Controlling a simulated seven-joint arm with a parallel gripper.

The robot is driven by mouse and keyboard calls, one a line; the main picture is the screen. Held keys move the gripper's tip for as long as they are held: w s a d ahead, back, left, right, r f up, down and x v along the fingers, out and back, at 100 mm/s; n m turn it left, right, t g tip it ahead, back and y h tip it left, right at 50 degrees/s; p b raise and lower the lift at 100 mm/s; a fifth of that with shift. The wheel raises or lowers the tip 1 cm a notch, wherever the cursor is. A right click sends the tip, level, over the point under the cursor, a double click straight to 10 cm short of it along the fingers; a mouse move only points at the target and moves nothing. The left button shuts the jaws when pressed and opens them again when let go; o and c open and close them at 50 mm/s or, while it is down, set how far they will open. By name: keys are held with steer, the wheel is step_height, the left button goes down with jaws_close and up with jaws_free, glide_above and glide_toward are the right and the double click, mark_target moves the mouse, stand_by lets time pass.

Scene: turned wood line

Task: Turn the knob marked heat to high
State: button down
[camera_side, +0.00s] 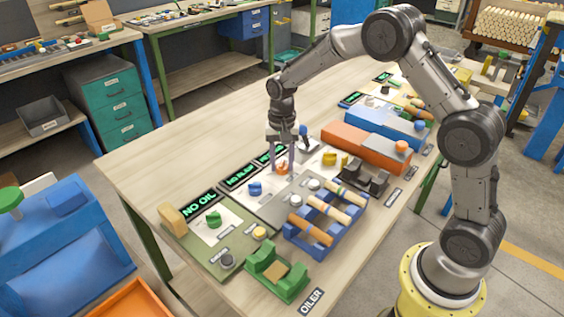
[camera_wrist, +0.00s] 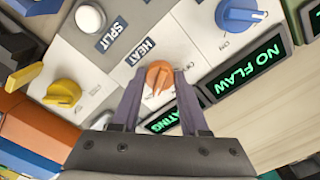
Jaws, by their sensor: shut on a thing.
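The orange knob (camera_wrist: 158,76) sits on a white panel beside a label reading HEAT (camera_wrist: 140,51) in the wrist view. The same orange knob (camera_side: 283,169) shows small in the side view, partly hidden by my fingers. My gripper (camera_wrist: 158,88) points down at the panel, with one finger on each side of the knob, and is shut on it. My gripper (camera_side: 283,160) also shows in the side view. The knob's scale marks are too small or covered to read. A dark screen (camera_wrist: 163,121) with green letters ending in ATING is partly hidden behind a finger.
A blue knob (camera_wrist: 238,14) with ON and OFF marks and a yellow knob (camera_wrist: 63,93) flank the orange one. A white button (camera_wrist: 90,18) is by the SPLIT label. A NO FLAW screen (camera_wrist: 248,66) is close by. A blue rack (camera_side: 325,222) holds turned wood pieces.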

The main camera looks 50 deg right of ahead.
mark_target(282, 163)
steer(key=shift+r, duration=0.1)
steer(key=shift+c, duration=2.1)
jaws_free()
step_height(282, 163, up, 14)
